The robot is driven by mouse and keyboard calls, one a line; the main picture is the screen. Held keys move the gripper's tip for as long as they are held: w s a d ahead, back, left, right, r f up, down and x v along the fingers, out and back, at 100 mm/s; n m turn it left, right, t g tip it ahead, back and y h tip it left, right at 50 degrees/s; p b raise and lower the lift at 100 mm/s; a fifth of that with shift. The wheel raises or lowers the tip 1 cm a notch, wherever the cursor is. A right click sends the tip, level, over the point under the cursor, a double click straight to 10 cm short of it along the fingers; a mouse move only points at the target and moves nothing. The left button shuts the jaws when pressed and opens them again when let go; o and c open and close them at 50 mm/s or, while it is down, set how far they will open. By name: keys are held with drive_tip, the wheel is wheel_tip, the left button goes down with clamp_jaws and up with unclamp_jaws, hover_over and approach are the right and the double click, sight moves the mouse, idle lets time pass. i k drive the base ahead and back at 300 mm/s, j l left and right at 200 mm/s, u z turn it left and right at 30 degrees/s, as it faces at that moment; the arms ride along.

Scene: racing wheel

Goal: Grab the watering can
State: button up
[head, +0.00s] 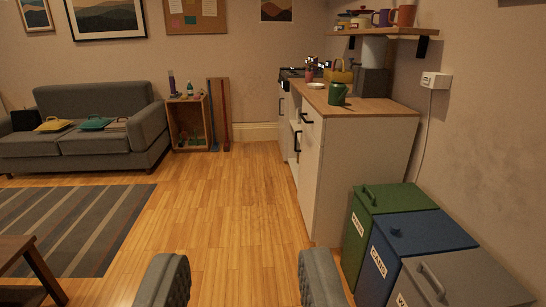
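My gripper (242,280) shows at the bottom of the head view as two grey fingers set wide apart. It is open, with only wooden floor visible between the fingers. A small green vessel with a handle (338,95) stands upright on the wooden countertop (366,108), ahead and to the right. Behind it is a yellow vessel with an arched handle (340,73). Either may be the watering can; both are too small to tell for sure. My gripper is well short of the counter and touches nothing.
Green (400,197), blue (425,233) and grey (465,278) bins stand at right, beside the white cabinet (352,165). A wall shelf (385,31) hangs above the counter. A table corner (15,250) is at lower left. The middle floor is clear.

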sight(337, 91)
drive_tip(key=i, duration=0.8)
drive_tip(key=i+j+z, duration=0.1)
drive_tip(key=i, duration=0.75)
drive_tip(key=i+j+z, duration=0.1)
drive_tip(key=i+z, duration=0.25)
drive_tip(key=i, duration=0.15)
drive_tip(key=i+j+z, duration=0.35)
drive_tip(key=i, duration=0.15)
drive_tip(key=i+j+z, duration=0.35)
drive_tip(key=i+l, duration=0.05)
drive_tip(key=i, duration=0.05)
